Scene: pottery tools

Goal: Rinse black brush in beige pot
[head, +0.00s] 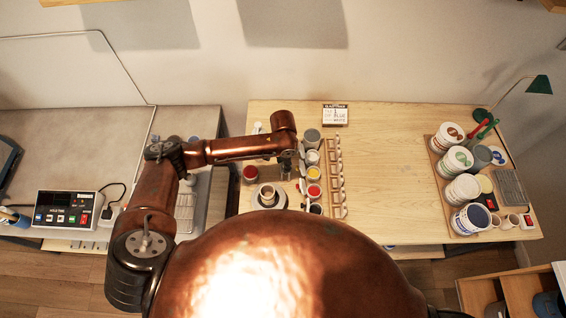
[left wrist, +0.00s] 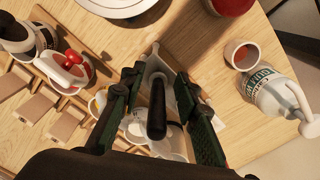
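My left gripper (head: 287,163) hangs over the row of containers on the wooden table. In the left wrist view its two dark green fingers (left wrist: 160,88) stand apart, with a gap on each side of a black brush handle (left wrist: 157,112). The handle rises between them from a pale holder or pot below; the bristles are hidden. A small beige pot (left wrist: 242,54) stands to the right in the left wrist view, beside a white bottle; my arm seems to hide it in the head view. A beige-rimmed pot (head: 268,193) also stands on a round plate. My right gripper is not in view.
Paint pots, one yellow (head: 314,173) and several others, line up beside a wooden rack (head: 338,175). The white bottle (left wrist: 272,92) is near the beige pot. The table's middle is clear; tubs (head: 462,187) stand right.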

